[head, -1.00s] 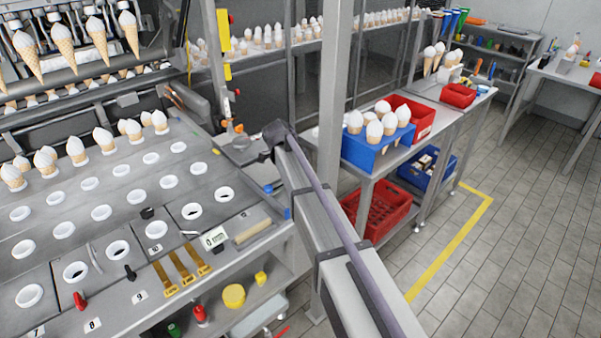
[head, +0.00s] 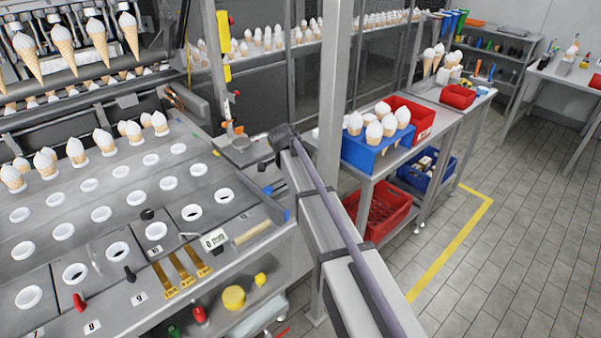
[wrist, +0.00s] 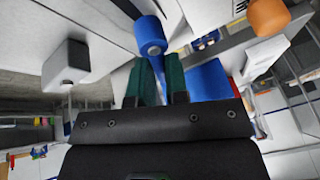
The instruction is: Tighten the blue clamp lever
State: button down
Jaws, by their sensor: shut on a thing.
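The blue clamp lever (head: 277,211) is at the right edge of the grey perforated table in the head view. In the wrist view the blue lever (wrist: 150,34) has a rounded end just beyond the fingertips, and a thin blue part runs down between the fingers. My gripper (wrist: 158,64) has two dark green fingers, shut on this blue part. A wider blue piece (wrist: 208,82) lies just right of the fingers. In the head view my arm hides most of the gripper, and the grip itself cannot be made out there.
The table (head: 118,215) has several white-rimmed holes and other levers, such as a red one (head: 79,302). A wooden-handled tool (head: 252,232) lies near the lever. A grey post (head: 332,100) stands close behind my arm. An orange knob (wrist: 268,15) is at the wrist view's upper right.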

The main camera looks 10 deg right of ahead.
jog(key=shift+w+a+n+t+y, duration=0.1)
jog(key=shift+w+n+t+y, duration=0.2)
jog(key=shift+n, duration=0.75)
jog(key=shift+w+n+t+y, duration=0.2)
jog(key=shift+n+t+y, duration=0.15)
jog(key=shift+n, duration=0.7)
jog(key=c, duration=1.1)
grip_release()
jog(key=p+v, duration=0.9)
jog(key=v, duration=0.1)
jog(key=shift+s+a+r+p, duration=0.15)
jog(key=shift+r+p, duration=0.2)
jog(key=shift+p, duration=0.05)
